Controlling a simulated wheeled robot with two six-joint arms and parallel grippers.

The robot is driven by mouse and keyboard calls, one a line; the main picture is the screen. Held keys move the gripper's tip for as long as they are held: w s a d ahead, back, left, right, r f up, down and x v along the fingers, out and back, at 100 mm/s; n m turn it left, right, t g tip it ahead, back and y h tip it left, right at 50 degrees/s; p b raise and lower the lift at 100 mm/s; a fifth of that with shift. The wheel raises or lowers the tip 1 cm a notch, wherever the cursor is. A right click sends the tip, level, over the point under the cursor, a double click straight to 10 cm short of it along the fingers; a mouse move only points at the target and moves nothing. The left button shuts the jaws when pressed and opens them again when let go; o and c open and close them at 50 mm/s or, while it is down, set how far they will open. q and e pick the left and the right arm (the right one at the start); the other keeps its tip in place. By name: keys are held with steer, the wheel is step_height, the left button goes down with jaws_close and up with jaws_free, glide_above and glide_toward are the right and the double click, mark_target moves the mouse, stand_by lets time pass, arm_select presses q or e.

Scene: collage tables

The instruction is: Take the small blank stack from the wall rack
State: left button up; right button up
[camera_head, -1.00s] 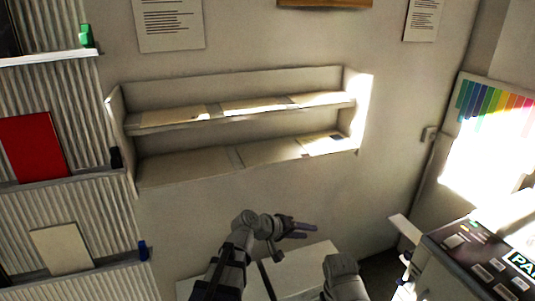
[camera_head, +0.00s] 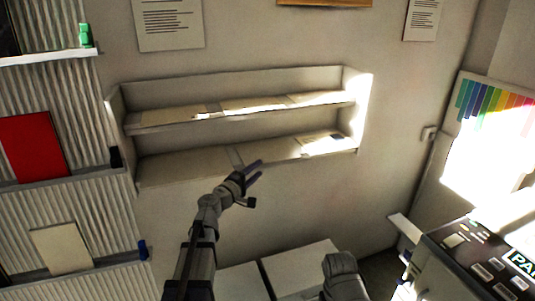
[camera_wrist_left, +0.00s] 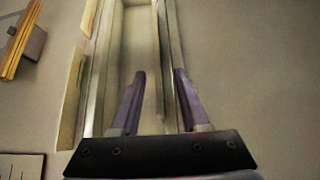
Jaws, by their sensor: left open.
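The wall rack (camera_head: 230,82) is a pale two-shelf unit at the middle of the head view. Flat pale stacks lie on its upper shelf, one at the left (camera_head: 172,116) and one in the middle (camera_head: 255,104). More flat sheets lie on the lower shelf, partly in glare. I cannot tell which is the small blank stack. My left gripper (camera_head: 256,173) is open and empty, in front of the lower shelf's front edge. In the left wrist view its fingers (camera_wrist_left: 157,90) are apart, with the rack (camera_wrist_left: 142,40) beyond them. My right gripper is out of view.
A corrugated display with a red panel (camera_head: 33,147) and a cream panel (camera_head: 62,249) stands at the left. Below the rack is a white surface (camera_head: 300,268). A dark-topped machine (camera_head: 480,262) stands at the lower right. The wall between rack and machine is mostly clear.

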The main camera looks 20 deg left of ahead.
mark_target(264, 162)
arm_select(q)
steer(key=shift+x, duration=2.65)
steer(key=shift+r, duration=0.15)
steer(key=shift+c, duration=0.2)
jaws_close()
steer(key=shift+s, duration=0.1)
